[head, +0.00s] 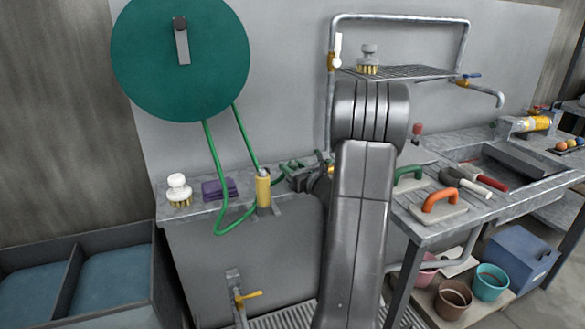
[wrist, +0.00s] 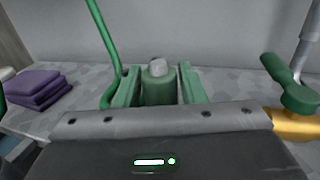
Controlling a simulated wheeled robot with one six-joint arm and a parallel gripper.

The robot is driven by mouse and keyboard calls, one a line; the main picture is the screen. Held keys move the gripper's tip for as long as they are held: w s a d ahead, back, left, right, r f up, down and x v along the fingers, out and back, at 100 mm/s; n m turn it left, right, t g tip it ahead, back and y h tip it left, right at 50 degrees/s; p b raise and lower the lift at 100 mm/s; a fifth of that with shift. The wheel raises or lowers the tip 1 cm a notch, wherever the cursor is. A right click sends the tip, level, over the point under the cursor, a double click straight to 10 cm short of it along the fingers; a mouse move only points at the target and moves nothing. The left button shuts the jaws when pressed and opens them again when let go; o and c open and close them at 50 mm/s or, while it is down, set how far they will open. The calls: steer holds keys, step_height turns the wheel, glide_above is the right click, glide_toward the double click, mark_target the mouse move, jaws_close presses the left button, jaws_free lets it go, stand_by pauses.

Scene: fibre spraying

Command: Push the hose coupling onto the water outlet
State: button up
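My gripper (wrist: 160,84) is low over the left worktop, with its green fingers on either side of a green cylinder, which looks like the hose coupling (wrist: 159,92). The fingers appear closed against its sides. A rounded grey piece shows at its far end; I cannot tell whether it belongs to the coupling or lies beyond it. The green hose (wrist: 98,32) runs down left of the fingers; in the head view the hose (head: 212,150) hangs from the reel in a loop. A brass fitting with a green handle (wrist: 290,88) is at right. I cannot identify the water outlet with certainty.
The green reel (head: 180,75) is on the wall. A white brush (head: 178,188), purple cloths (head: 219,188) and a yellow cylinder (head: 263,188) are left of my gripper. My arm hides the middle. A sink bench (head: 425,232) with tools stands at right.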

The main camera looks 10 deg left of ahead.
steer(key=o, duration=0.3)
steer(key=shift+d, duration=0.1)
steer(key=v, duration=1.3)
steer(key=shift+s+d, duration=0.25)
steer(key=shift+s, duration=0.05)
steer(key=shift+w+a, duration=0.1)
steer(key=x, duration=1.3)
steer(key=shift+w+a, duration=0.15)
steer(key=shift+a, duration=0.1)
steer(key=shift+w+r, duration=0.1)
steer(key=shift+r, duration=0.15)
steer(key=shift+r+p, duration=0.15)
steer(key=shift+p, duration=0.15)
